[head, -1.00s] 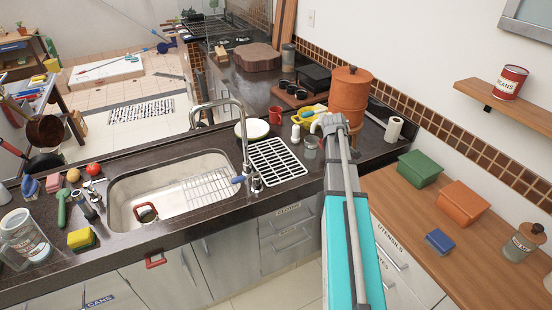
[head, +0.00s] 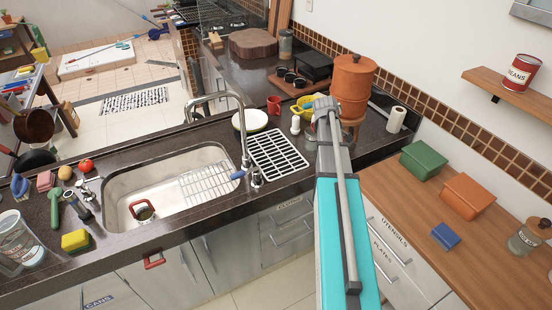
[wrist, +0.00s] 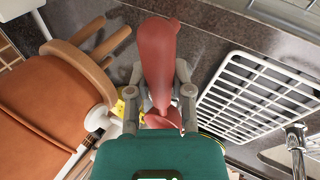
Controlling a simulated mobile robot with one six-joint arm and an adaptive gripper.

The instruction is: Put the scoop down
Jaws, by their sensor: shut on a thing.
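My gripper (wrist: 159,78) is shut on a reddish, tapered piece, which looks like the handle of the scoop (wrist: 158,45). The rest of the scoop is hidden behind the fingers and the wrist. In the head view my gripper (head: 325,108) is over the dark counter, between the white drying rack (head: 278,152) and the orange dispenser (head: 353,78). The scoop cannot be made out there. The height above the counter (wrist: 200,30) is hard to tell.
The orange dispenser on its wooden stand (wrist: 100,45) is close on the left in the wrist view; the rack (wrist: 245,95) is on the right. A yellow item (head: 304,103), red mug (head: 274,105) and white bottle (head: 295,125) stand near the gripper. The wooden counter (head: 400,210) has free room.

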